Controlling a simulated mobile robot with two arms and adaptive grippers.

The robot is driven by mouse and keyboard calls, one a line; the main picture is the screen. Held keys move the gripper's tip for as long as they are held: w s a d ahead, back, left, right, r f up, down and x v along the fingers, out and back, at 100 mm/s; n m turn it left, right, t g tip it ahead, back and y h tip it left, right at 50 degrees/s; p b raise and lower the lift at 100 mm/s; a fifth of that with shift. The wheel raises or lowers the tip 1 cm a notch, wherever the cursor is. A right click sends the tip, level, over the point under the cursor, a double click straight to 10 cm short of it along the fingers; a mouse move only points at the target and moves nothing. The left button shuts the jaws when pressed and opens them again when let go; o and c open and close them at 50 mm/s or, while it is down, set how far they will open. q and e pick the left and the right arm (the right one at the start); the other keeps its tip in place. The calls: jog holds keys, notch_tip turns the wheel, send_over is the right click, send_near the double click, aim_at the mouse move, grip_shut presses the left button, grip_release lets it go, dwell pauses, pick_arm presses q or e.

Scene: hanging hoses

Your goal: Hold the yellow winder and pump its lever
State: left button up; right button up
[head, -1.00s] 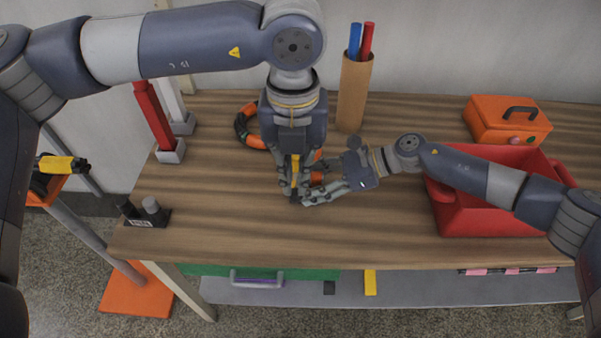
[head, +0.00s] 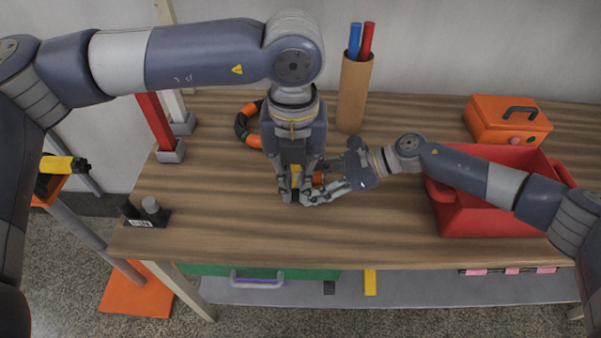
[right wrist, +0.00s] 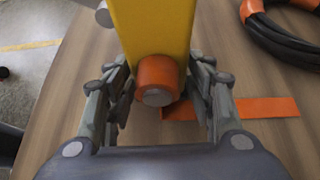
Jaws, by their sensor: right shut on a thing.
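The yellow winder (right wrist: 153,28) fills the top of the right wrist view, with an orange grey-tipped knob (right wrist: 157,78) facing me. My right gripper (right wrist: 157,100) has its fingers on both sides of it and is shut on it. In the head view only a small yellow bit (head: 296,169) shows between the fingers of my left gripper (head: 295,198), which points down onto the same spot. Whether the left fingers grip anything is hidden. The lever cannot be made out. My right gripper (head: 318,194) reaches in from the right, close against the left one.
A black and orange hose coil (head: 247,125) lies behind my left gripper. An orange strip (right wrist: 250,108) lies on the table. A cardboard tube (head: 354,93) with blue and red rods, a red bin (head: 455,222) and an orange box (head: 487,127) stand around. The front middle is clear.

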aim_at(294, 197)
pick_arm(q)
jog(key=shift+f, duration=0.25)
jog(key=shift+s+f, duration=0.25)
jog(key=shift+f, duration=0.3)
jog(key=shift+s+f, duration=0.25)
jog(key=shift+f, duration=0.25)
jog(key=shift+a+f, duration=0.1)
jog(key=shift+f, duration=0.05)
jog(key=shift+s+f, duration=0.15)
jog(key=shift+f, duration=0.4)
jog(key=shift+s+f, duration=0.15)
jog(key=shift+f, duration=0.4)
